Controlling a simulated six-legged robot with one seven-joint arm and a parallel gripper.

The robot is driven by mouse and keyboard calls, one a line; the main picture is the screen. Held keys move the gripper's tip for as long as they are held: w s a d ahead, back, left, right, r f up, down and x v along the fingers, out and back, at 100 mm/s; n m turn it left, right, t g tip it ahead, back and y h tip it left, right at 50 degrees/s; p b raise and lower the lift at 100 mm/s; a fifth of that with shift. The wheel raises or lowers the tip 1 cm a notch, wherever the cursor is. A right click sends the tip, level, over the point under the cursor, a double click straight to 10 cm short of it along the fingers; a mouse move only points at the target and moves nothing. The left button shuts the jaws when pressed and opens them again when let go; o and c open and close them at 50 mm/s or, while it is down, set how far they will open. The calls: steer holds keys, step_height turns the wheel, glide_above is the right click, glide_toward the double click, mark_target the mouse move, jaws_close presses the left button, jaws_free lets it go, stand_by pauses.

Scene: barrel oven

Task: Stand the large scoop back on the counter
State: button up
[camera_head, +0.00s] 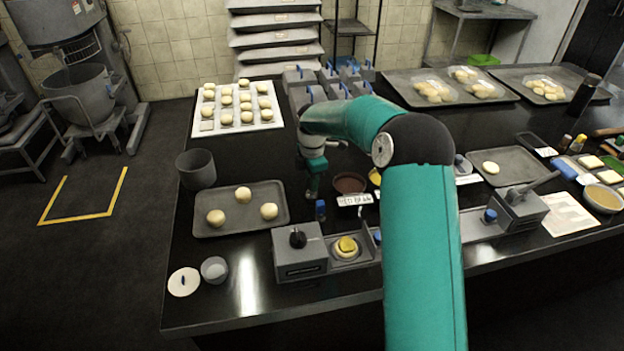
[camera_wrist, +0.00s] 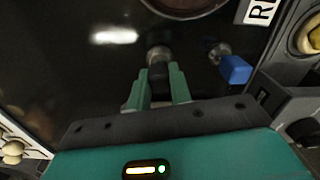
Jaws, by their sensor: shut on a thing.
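My gripper (camera_head: 313,188) points down over the dark counter (camera_head: 240,303), just right of a tray of dough balls. In the wrist view my green fingers (camera_wrist: 159,74) are shut on the large scoop (camera_wrist: 158,54), with its dark handle between them and its grey rounded end showing past the tips. I cannot tell whether the scoop touches the counter. A smaller scoop with a blue handle (camera_head: 320,209) stands close by in front; it also shows in the wrist view (camera_wrist: 235,70), to the right of my fingers.
The tray (camera_head: 206,230) with three dough balls lies to the left. A reddish bowl (camera_head: 349,183) and a white label (camera_head: 354,200) are to the right. A grey press (camera_head: 299,254) stands in front. Grey containers (camera_head: 310,95) stand behind my arm.

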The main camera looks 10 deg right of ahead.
steer(key=shift+f, duration=0.1)
stand_by(0.3)
steer(key=o, duration=1)
